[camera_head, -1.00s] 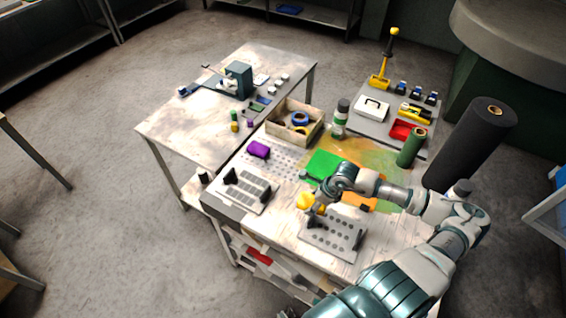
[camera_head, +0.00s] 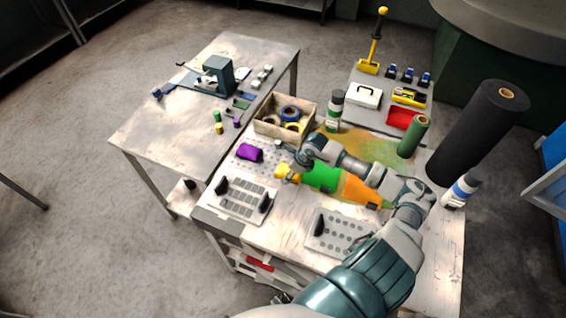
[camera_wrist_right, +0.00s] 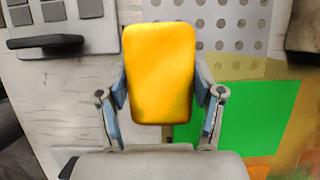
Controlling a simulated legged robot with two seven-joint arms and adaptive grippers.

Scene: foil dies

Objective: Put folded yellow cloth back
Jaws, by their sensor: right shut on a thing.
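The folded yellow cloth (camera_wrist_right: 158,75) is a rounded yellow block in the right wrist view. My right gripper (camera_wrist_right: 160,98) is shut on it, one finger against each side. In the head view the cloth (camera_head: 288,173) shows at the tip of my right arm, beside the left end of the green sheet. My right gripper (camera_head: 297,165) is partly hidden by its own wrist there. A folded purple cloth (camera_head: 249,152) lies to the left on a dotted pale plate. My left gripper is not in view.
A grey plate with dark handles (camera_head: 240,199) lies left of the arm; a similar dotted plate (camera_head: 340,236) lies nearer. Green (camera_head: 322,178) and orange sheets lie under the arm. A wooden box with tape rolls (camera_head: 268,130) and a bottle (camera_head: 335,110) stand behind.

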